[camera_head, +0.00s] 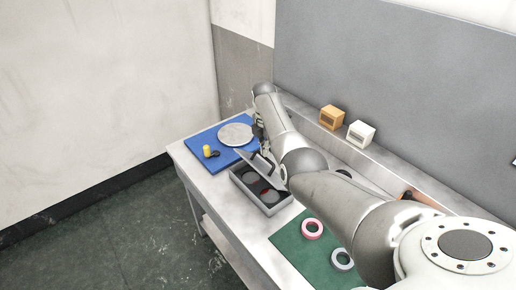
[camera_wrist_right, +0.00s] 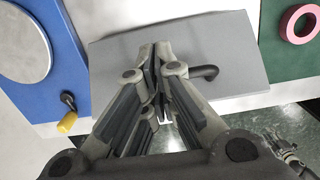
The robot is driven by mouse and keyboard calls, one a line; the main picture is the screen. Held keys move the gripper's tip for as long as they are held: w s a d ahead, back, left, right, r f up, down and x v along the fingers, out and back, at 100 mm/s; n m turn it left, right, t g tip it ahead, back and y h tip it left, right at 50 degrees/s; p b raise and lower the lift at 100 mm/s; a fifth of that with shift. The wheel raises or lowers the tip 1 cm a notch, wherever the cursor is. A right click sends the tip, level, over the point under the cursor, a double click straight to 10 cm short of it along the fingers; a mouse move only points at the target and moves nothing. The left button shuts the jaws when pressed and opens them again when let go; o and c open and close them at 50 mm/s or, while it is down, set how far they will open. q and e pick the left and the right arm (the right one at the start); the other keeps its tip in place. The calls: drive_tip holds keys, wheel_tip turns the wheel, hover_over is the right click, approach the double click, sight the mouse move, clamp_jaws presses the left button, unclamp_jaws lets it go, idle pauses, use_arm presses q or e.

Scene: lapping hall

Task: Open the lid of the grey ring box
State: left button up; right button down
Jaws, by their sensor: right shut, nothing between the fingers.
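The grey ring box (camera_head: 246,197) stands on the bench in the head view, with dark round shapes and a reddish one inside. Its lid (camera_head: 271,177) is raised and tilted along the far side, so the inside shows from above. In the wrist view the lid (camera_wrist_right: 240,62) is a flat grey panel with a dark curved handle (camera_wrist_right: 205,74). My right gripper (camera_wrist_right: 156,62) is shut and empty, its fingertips over the lid left of the handle; contact cannot be told. In the head view this gripper (camera_head: 264,157) is partly hidden beside the lid.
A blue mat (camera_head: 196,143) holds a round grey plate (camera_head: 236,134) and a yellow-handled tool (camera_head: 208,151). A green mat (camera_head: 290,241) carries a pink ring (camera_head: 312,228) and a grey ring (camera_head: 342,259). Orange (camera_head: 332,117) and white (camera_head: 361,134) blocks stand on the back ledge.

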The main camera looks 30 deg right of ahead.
use_arm(q)
drive_tip(key=shift+w, duration=0.15)
idle(0.8)
drive_tip(key=shift+r, duration=0.1)
use_arm(e)
drive_tip(key=shift+r, duration=0.1)
